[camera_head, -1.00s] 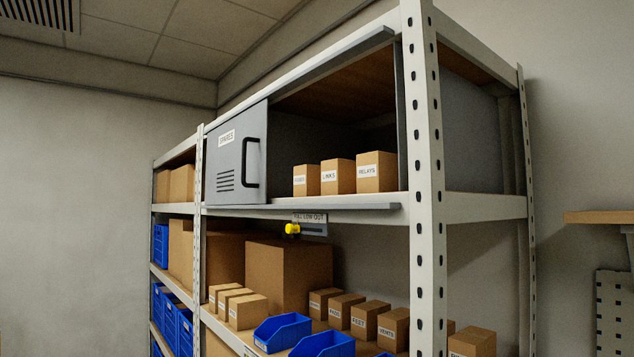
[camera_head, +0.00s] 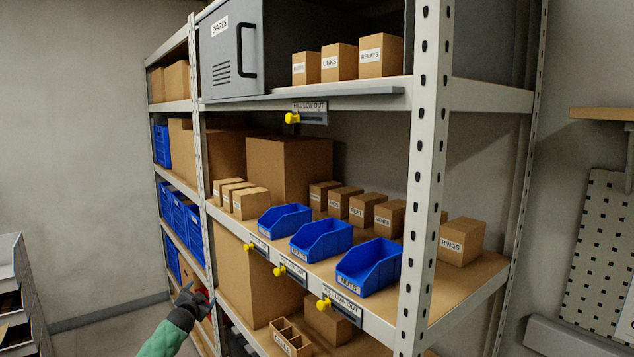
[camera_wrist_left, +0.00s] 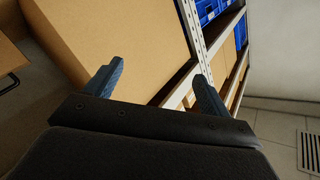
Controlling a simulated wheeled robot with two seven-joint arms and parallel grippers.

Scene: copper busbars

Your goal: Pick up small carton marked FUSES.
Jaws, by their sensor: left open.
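A small tan carton (camera_head: 306,68) with a white label too small to read clearly stands leftmost of three on the upper shelf. Beside it are the cartons marked LINKS (camera_head: 339,63) and RELAYS (camera_head: 380,56). They stand in the open part of the grey SPARES cabinet, right of its door panel (camera_head: 233,52). My left gripper (camera_head: 192,298) is low at the left, well below that shelf and in front of the rack. In the left wrist view its fingers (camera_wrist_left: 157,87) are apart with nothing between them. My right gripper is not in view.
Blue bins (camera_head: 321,239) line the front of the middle shelf, with small cartons behind. Yellow knobs (camera_head: 324,304) stick out from the shelf edges. A white rack post (camera_head: 425,180) stands right of the cabinet opening. The floor (camera_head: 100,325) at the left shows some free room.

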